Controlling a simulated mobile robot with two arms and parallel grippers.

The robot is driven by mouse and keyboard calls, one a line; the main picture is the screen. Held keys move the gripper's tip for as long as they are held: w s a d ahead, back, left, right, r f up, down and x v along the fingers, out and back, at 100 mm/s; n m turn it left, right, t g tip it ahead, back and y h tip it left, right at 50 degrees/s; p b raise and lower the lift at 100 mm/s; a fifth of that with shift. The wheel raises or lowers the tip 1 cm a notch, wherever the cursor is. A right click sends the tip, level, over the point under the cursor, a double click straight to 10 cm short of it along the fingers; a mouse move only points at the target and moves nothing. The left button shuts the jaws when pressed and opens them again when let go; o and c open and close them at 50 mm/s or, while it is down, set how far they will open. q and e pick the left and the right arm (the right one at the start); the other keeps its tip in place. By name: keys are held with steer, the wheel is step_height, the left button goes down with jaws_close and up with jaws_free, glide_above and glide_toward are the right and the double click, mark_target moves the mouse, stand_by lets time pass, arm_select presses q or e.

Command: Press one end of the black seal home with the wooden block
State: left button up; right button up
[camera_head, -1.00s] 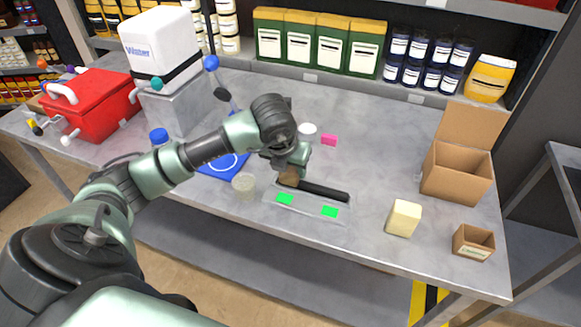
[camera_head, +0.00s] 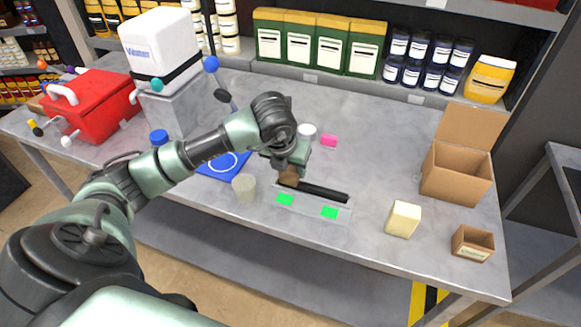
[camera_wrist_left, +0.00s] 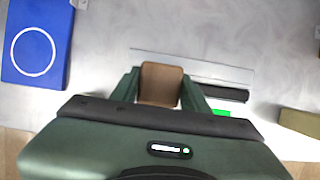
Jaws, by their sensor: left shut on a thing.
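My left gripper (camera_head: 290,178) is shut on the brown wooden block (camera_wrist_left: 160,84), which sits between its fingers in the left wrist view. In the head view the block (camera_head: 288,181) is at the left end of the black seal (camera_head: 325,192). The seal lies along a clear plate (camera_head: 311,208) with two green patches on its front part. In the left wrist view the seal's right part (camera_wrist_left: 225,92) shows beside the gripper, and its left end is hidden. I cannot tell whether the block touches the seal. My right gripper is not in view.
A pale yellow block (camera_head: 403,219), a small open box (camera_head: 472,243) and a larger carton (camera_head: 457,172) stand to the right. A beige cup (camera_head: 245,187) and a blue mat (camera_head: 222,166) are left of the plate. A pink piece (camera_head: 328,141) lies behind it.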

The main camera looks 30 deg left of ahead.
arm_select(q)
steer(key=shift+r+p, duration=1.1)
steer(key=shift+r, duration=1.6)
